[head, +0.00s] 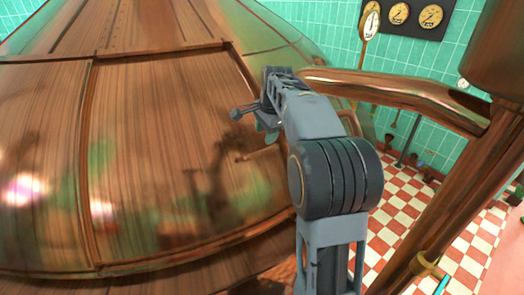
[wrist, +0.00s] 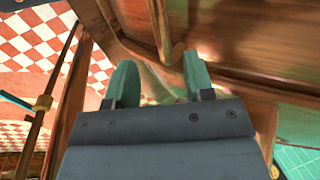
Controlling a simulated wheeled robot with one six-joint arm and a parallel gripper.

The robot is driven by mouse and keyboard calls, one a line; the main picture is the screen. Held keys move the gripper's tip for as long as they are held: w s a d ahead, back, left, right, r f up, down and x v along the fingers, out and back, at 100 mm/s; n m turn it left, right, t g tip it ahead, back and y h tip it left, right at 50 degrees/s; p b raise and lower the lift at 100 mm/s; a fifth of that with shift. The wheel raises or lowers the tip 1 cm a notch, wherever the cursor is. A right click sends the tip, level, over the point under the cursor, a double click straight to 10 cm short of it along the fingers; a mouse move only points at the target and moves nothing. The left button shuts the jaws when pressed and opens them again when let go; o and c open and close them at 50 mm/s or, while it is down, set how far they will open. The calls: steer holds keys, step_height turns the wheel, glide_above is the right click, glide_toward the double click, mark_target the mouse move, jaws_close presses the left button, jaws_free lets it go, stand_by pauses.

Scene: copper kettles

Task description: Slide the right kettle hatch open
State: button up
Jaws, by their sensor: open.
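The copper kettle (head: 35,130) fills the left and middle of the head view. Its broad hatch panel (head: 150,130) lies in a raised copper frame, with no dark opening visible. A curved handle-like bar (head: 262,153) shows at the panel's right side, partly behind my arm. My gripper (head: 250,114) is in front of the panel's upper right part. In the wrist view my gripper (wrist: 160,75) has its two green fingers apart with nothing between them. A copper bar (wrist: 164,30) shows beyond the fingertips, between them in the picture; I see no contact.
A thick copper pipe (head: 410,90) runs from the kettle to the right, behind my arm. A copper post (head: 440,205) slants at the right. Gauges (head: 398,13) hang on the green tiled wall. The red and white checked floor (head: 390,215) is open between kettle and post.

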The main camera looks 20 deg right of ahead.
mark_target(262, 150)
steer(key=x, duration=0.8)
steer(key=shift+c, duration=0.5)
jaws_close()
